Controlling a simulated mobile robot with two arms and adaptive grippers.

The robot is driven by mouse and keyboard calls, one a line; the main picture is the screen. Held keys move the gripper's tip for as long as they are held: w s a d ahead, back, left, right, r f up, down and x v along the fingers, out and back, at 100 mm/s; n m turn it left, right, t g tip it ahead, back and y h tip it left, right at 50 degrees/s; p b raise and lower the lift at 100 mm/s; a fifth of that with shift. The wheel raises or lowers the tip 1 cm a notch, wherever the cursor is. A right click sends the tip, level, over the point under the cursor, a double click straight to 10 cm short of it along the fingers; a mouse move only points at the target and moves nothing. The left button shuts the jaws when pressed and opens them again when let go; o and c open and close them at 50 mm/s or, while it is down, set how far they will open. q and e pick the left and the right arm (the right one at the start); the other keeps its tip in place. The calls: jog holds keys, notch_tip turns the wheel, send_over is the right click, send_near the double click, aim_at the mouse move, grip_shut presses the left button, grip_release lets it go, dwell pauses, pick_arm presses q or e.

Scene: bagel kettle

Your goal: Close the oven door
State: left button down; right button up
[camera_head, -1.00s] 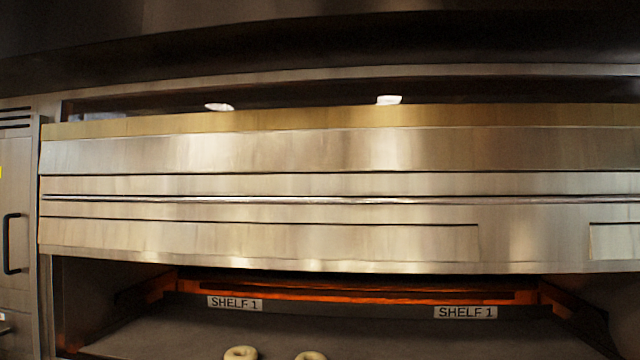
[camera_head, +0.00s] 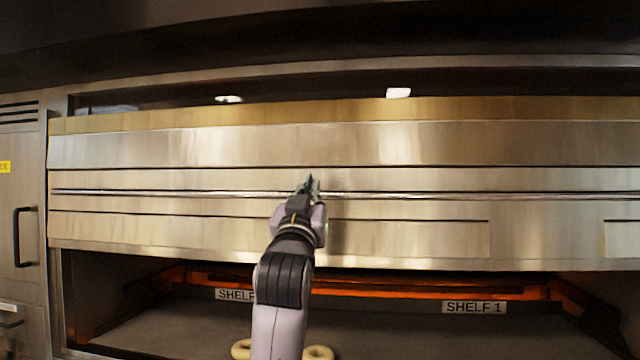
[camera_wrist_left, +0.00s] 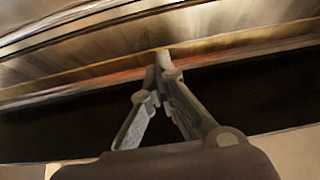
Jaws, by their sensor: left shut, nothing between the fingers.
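The oven door (camera_head: 400,235) is a wide brushed-metal panel, raised above the oven opening, with dark grooves and a thin bright bar along its length. My left gripper (camera_head: 310,181) is in front of the door near the bar, its fingertips close together and empty. In the left wrist view, the gripper (camera_wrist_left: 160,58) has its fingertips together, close to a metal panel edge; I cannot tell whether it touches. My right gripper does not show.
Below the door, the opening shows an orange-lit interior and labels reading SHELF 1 (camera_head: 474,307). Bagels (camera_head: 320,352) lie on the dark shelf (camera_head: 400,340), partly behind my left arm. A side panel with a dark handle (camera_head: 17,237) stands at the left.

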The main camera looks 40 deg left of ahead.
pick_arm(q)
jog(key=p+x, duration=0.6)
jog(key=x, duration=0.4)
jog(key=f+p, duration=0.1)
jog(key=f, duration=0.1)
jog(key=f+p, duration=0.1)
jog(key=f, duration=0.1)
jog(key=shift+w+a+f, duration=0.15)
jog(key=shift+w, duration=0.25)
notch_tip(320, 180, down, 37)
jog(key=b, duration=2.5)
jog(key=shift+b, duration=0.4)
